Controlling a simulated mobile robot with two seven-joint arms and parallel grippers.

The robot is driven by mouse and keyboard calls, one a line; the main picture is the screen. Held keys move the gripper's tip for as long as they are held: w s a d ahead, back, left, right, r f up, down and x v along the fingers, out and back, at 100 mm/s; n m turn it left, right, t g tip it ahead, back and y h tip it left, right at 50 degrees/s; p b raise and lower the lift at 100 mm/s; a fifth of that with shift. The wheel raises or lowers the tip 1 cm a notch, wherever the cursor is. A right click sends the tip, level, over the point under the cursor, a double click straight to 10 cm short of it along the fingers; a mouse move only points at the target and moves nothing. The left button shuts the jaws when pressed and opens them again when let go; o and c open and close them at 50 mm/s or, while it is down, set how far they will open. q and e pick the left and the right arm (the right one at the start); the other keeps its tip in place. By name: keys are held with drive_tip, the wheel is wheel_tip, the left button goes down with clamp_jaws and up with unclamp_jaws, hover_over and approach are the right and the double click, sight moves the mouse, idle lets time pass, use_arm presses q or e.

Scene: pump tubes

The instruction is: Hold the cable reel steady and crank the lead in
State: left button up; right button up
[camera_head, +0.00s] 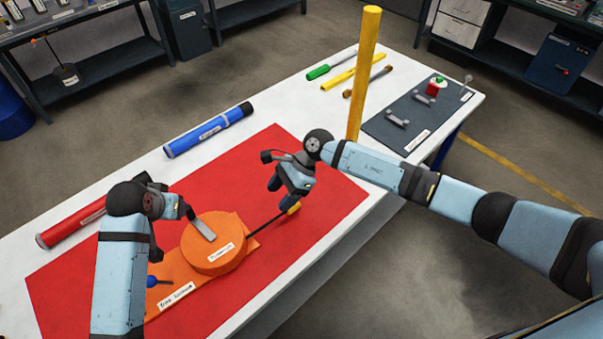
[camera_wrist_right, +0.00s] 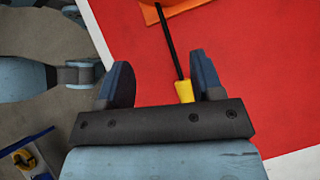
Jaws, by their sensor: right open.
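The orange cable reel (camera_head: 213,245) sits on its orange base (camera_head: 176,291) on the red mat. A grey bar (camera_head: 201,223) lies across the reel's top, and a blue knob (camera_head: 152,282) shows beside it on the base. A black lead (camera_head: 266,225) runs out from the reel to a yellow end (camera_head: 294,208). My right gripper (camera_head: 288,192) is open over that end. In the right wrist view the yellow end (camera_wrist_right: 184,91) is between the open fingers, nearer the right one.
A blue tube (camera_head: 209,131) and a red tube (camera_head: 70,222) lie along the table's far side. A tall yellow post (camera_head: 363,75) stands right of my right gripper. A dark tray (camera_head: 400,120) with small parts is farther right. The red mat's right part is clear.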

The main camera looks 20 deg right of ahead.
drive_tip(key=w+d+n+h, duration=0.2)
drive_tip(key=w+d+h, duration=0.2)
drive_tip(key=d, duration=0.3)
drive_tip(key=x, duration=1.3)
drive_tip(key=shift+w+a+f, duration=0.1)
drive_tip(key=shift+a+f, duration=0.05)
drive_tip(key=shift+a, duration=0.1)
drive_tip(key=shift+c, duration=0.2)
